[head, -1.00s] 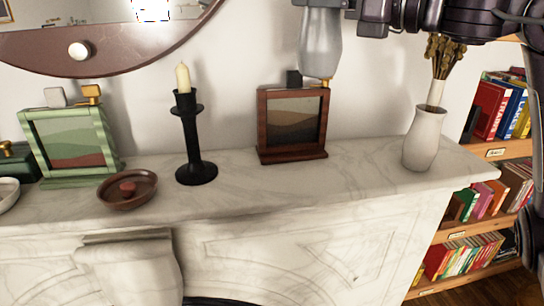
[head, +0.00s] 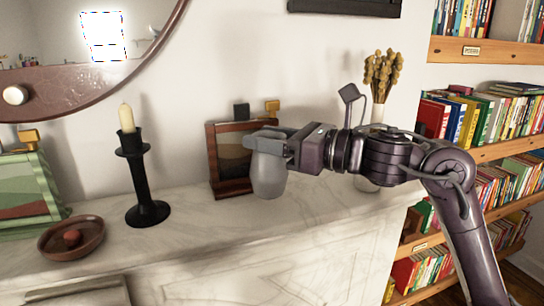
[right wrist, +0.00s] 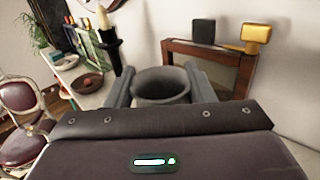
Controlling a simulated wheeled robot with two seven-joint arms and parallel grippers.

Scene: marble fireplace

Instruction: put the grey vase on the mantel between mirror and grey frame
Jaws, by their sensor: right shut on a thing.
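The grey vase (head: 269,180) is upright in front of the brown wooden picture frame (head: 216,150). My right gripper (head: 268,142) is shut on the vase near its top. In the right wrist view, the open mouth of the vase (right wrist: 162,84) sits between the two fingers. I cannot tell if its base touches the white marble mantel (head: 190,228). The round mirror (head: 100,88) with a brown rim hangs at upper left. A dark grey frame (head: 345,6) hangs at the top, cut off by the picture edge. My left gripper is not in view.
A black candlestick (head: 143,180) stands left of the wooden frame. A brown dish (head: 72,240) and a green frame (head: 28,190) stand further left. A pale vase (head: 367,184) with dried stems is behind my right arm. Bookshelves (head: 480,55) stand at right.

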